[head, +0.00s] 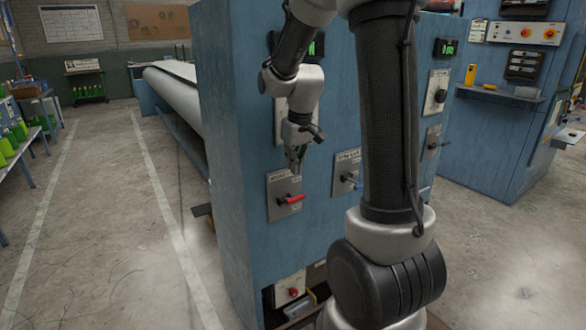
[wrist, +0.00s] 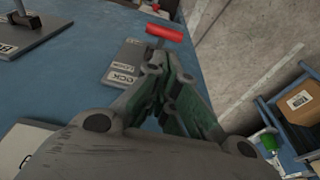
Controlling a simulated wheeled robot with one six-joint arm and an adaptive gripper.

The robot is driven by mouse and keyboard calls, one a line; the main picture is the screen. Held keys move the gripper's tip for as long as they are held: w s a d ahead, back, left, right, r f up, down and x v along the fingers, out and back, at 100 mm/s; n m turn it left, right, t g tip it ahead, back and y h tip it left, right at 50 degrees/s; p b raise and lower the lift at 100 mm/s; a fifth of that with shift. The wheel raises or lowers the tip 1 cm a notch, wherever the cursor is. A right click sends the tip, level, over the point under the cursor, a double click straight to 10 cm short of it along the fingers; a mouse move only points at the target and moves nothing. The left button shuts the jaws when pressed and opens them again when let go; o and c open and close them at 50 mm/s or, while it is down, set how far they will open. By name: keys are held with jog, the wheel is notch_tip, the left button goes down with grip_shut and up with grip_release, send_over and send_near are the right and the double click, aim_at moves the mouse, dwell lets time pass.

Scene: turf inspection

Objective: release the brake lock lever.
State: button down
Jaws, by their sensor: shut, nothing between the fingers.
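The brake lock lever has a red handle (head: 291,199) on a grey plate (head: 279,206) on the blue machine cabinet's front. In the head view the handle lies roughly level. In the wrist view the red handle (wrist: 165,32) stands just beyond my fingertips, above a plate whose label partly reads "LOCK" (wrist: 121,77). My gripper (head: 295,167) is just above the lever in the head view, pointing down. In the wrist view my gripper (wrist: 158,62) has its fingertips together and empty. A small gap seems to separate them from the handle; contact cannot be judged for certain.
A red button (head: 293,292) is low on the cabinet (head: 228,150). A long roller (head: 175,95) extends behind. Shelves with green items (head: 12,140) stand left; the floor between is clear.

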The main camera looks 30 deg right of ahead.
aim_at(290, 199)
jog(key=f, duration=0.2)
jog(key=w+f, duration=0.1)
jog(key=f, duration=0.4)
jog(key=shift+w+f, duration=0.3)
jog(key=shift+f, duration=0.1)
